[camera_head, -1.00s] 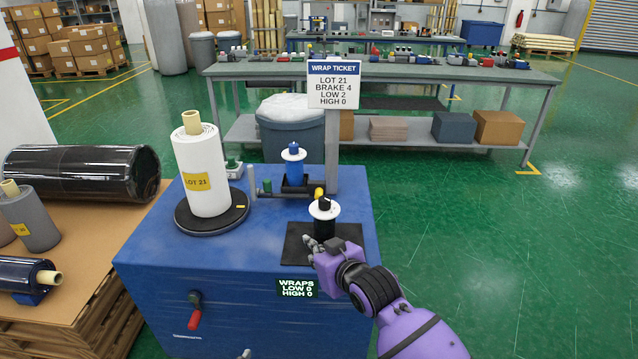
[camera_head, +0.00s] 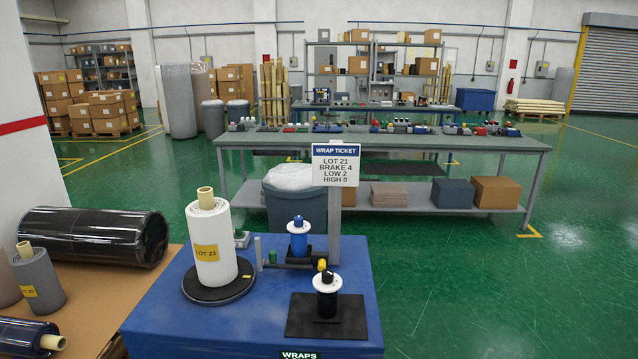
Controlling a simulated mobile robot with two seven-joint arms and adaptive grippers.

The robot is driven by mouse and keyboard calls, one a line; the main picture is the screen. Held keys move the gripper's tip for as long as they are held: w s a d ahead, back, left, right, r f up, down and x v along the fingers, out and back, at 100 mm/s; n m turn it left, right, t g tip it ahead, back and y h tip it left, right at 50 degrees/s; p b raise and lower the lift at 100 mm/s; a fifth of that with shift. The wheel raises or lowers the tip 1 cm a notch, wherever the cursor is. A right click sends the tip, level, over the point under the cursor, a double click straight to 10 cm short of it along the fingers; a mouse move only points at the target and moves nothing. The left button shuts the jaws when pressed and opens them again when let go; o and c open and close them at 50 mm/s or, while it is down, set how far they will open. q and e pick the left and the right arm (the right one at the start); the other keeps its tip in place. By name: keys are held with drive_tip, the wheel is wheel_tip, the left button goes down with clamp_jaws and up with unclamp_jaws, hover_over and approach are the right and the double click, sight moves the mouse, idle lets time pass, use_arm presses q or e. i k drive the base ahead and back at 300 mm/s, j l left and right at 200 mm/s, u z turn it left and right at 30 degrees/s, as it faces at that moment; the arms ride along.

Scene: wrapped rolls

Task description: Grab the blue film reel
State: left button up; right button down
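A small reel with a white flange and a blue top, the blue film reel (camera_head: 298,238), stands upright on the blue machine (camera_head: 200,318), behind a similar reel with a black top (camera_head: 327,290). The black-topped reel stands on a dark mat at the machine's front right. A white wrapped roll labelled LOT 21 (camera_head: 211,240) stands on a dark turntable to the left. Neither of my grippers is in view.
A ticket sign (camera_head: 336,164) on a grey post rises behind the reels. A low bench at left holds a large black roll (camera_head: 95,237) and smaller rolls. A green-topped table (camera_head: 400,143) with many small items stands behind. The floor at right is clear.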

sight(299, 249)
drive_tip(key=i+l+z, duration=0.3)
drive_tip(key=l+z, duration=0.15)
drive_tip(key=i+l+z, duration=0.6)
drive_tip(key=i+l, duration=0.15)
drive_tip(key=i+l+z, duration=0.15)
drive_tip(key=i, duration=0.35)
drive_tip(key=i+l+z, duration=0.2)
drive_tip(key=i, duration=0.2)
drive_tip(key=i+j+u, duration=0.1)
drive_tip(key=i+u, duration=0.65)
drive_tip(key=u, duration=0.15)
drive_tip(key=i+l+u, duration=0.15)
drive_tip(key=i+u, duration=0.3)
drive_tip(key=k, duration=0.1)
